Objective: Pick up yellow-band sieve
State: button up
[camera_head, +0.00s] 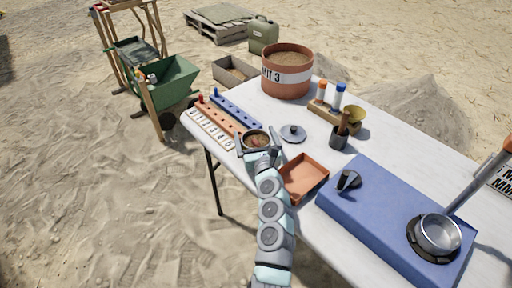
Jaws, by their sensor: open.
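A round, sieve-like dish (256,137) with a pale rim and brown contents stands near the left edge of the white table. The colour of its band is too small to tell. My gripper (261,153) is open at the near side of this dish, and its fingers overlap the dish's near edge in the picture. I cannot tell whether they touch it. The near wall of the dish is partly hidden by my gripper.
An orange tray (304,178) lies just right of my arm, and a grey lid (293,133) lies behind. Left are a red pegged rack (217,113) and a blue one (237,111).

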jog(key=shift+c, duration=0.2)
jog(key=c, duration=1.3)
jog(key=shift+r, duration=0.1)
jog(key=shift+c, duration=0.2)
notch_tip(320, 180, up, 20)
jog(key=p, duration=1.2)
